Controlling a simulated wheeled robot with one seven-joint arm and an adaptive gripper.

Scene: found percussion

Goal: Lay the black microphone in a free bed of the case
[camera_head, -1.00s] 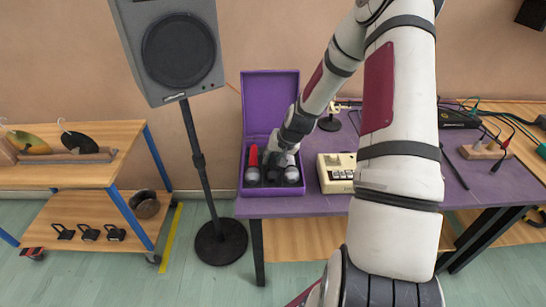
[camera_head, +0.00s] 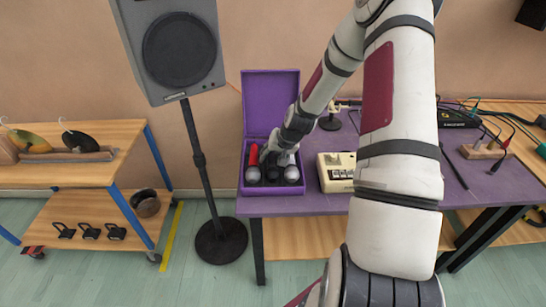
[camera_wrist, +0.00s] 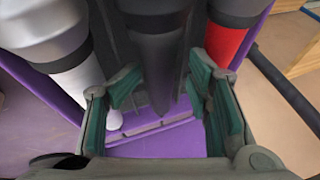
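The open purple case (camera_head: 270,100) stands on the table with its lid up. Three microphones lie side by side in its beds. The black microphone (camera_head: 272,174) is in the middle bed, with a red-handled one (camera_head: 254,158) to its left and a white-handled one (camera_head: 292,174) to its right. In the wrist view the black handle (camera_wrist: 157,60) runs between the white handle (camera_wrist: 80,80) and the red handle (camera_wrist: 225,42). My gripper (camera_wrist: 165,85) is low over the case, its green-padded fingers apart on either side of the black handle, with gaps showing.
A cream box with keys (camera_head: 336,170) stands just right of the case. A speaker on a stand (camera_head: 180,50) rises to the left. A small dark stand (camera_head: 330,122) is behind the cream box. Cables and a black device (camera_head: 458,118) lie farther right.

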